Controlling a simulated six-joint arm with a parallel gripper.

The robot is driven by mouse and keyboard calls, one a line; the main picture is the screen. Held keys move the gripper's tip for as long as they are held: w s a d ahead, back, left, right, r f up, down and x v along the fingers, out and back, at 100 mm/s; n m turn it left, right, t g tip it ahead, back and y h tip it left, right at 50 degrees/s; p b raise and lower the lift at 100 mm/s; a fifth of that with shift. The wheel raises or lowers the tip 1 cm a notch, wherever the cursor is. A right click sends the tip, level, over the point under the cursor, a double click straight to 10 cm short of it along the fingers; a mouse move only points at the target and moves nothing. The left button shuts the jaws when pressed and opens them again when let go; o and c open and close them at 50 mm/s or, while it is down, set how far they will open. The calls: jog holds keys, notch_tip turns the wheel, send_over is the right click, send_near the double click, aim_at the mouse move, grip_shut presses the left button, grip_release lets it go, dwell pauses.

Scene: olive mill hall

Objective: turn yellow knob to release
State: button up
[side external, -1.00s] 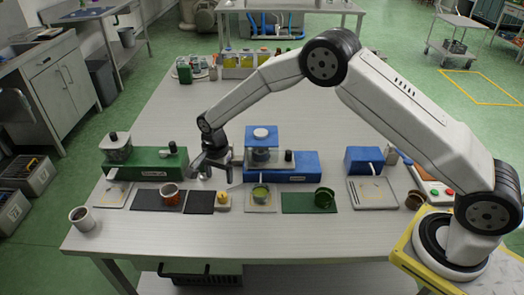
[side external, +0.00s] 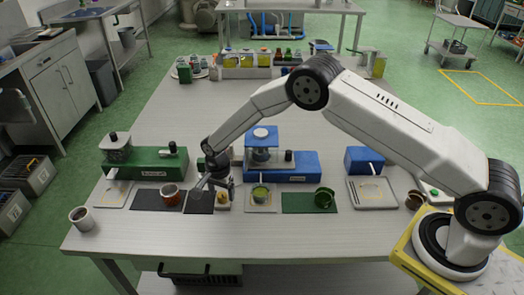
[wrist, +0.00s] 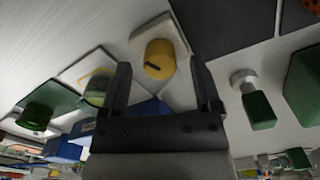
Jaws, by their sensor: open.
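The yellow knob (side external: 222,198) sits on a small pale base plate near the front of the table. It is partly hidden by my gripper (side external: 213,190) in the side view. In the wrist view the yellow knob (wrist: 160,57) shows a dark mark on its face and lies between the fingertips of my gripper (wrist: 160,68). My gripper is open, with a finger on each side of the knob in that view. Whether the fingers are level with the knob or still above it cannot be told.
A green machine (side external: 150,162) stands left and a blue machine (side external: 283,165) right, behind the knob. An orange-brown cup (side external: 171,195) is to the left. A cup with green contents (side external: 260,193) and a green cup (side external: 324,196) are to the right.

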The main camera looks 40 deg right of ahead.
jog(key=shift+f, duration=0.3)
grip_shut()
jog(key=shift+n, duration=0.4)
jog(key=n, duration=1.2)
jog(key=shift+n, duration=0.3)
dwell(0.3)
